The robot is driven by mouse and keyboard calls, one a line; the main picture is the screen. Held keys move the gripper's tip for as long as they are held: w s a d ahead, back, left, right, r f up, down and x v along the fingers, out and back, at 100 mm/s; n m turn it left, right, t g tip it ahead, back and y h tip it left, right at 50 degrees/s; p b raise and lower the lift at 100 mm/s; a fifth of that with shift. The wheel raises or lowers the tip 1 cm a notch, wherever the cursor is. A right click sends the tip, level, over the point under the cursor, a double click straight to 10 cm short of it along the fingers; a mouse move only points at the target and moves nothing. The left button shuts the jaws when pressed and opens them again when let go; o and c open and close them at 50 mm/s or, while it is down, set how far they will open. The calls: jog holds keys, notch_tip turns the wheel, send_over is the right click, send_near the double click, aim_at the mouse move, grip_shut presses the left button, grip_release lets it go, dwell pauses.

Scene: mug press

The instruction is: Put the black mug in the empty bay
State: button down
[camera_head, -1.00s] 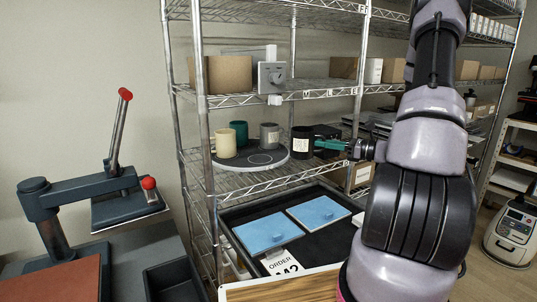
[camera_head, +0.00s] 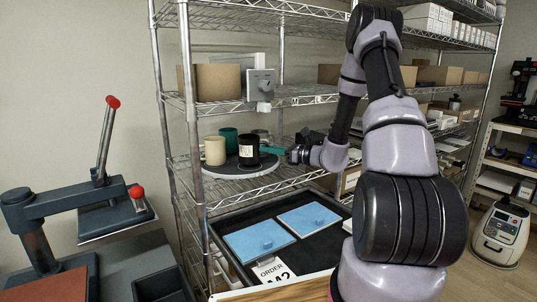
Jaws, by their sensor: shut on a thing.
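The black mug (camera_head: 249,152), with a pale label, is upright over the front of the round grey turntable (camera_head: 279,181) on the rack's middle shelf. I cannot tell whether its base touches the turntable. My gripper (camera_head: 261,151), with green fingers, comes from the right and is shut on the mug. A cream mug (camera_head: 215,151) stands just left of it. A dark green mug (camera_head: 228,137) stands behind, and a grey mug (camera_head: 262,135) is mostly hidden behind the black mug and gripper. The turntable's bay markings are hidden.
A grey dial box (camera_head: 260,84) is on the shelf above, near a cardboard box (camera_head: 218,81). A dark drawer (camera_head: 228,223) with two blue pads (camera_head: 308,218) lies below. The rack's front post (camera_head: 191,130) stands close left. A lever press (camera_head: 75,200) is at left.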

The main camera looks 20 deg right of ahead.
jog(key=shift+f, duration=0.65)
jog(key=shift+f, duration=0.1)
jog(key=c, duration=0.9)
grip_release()
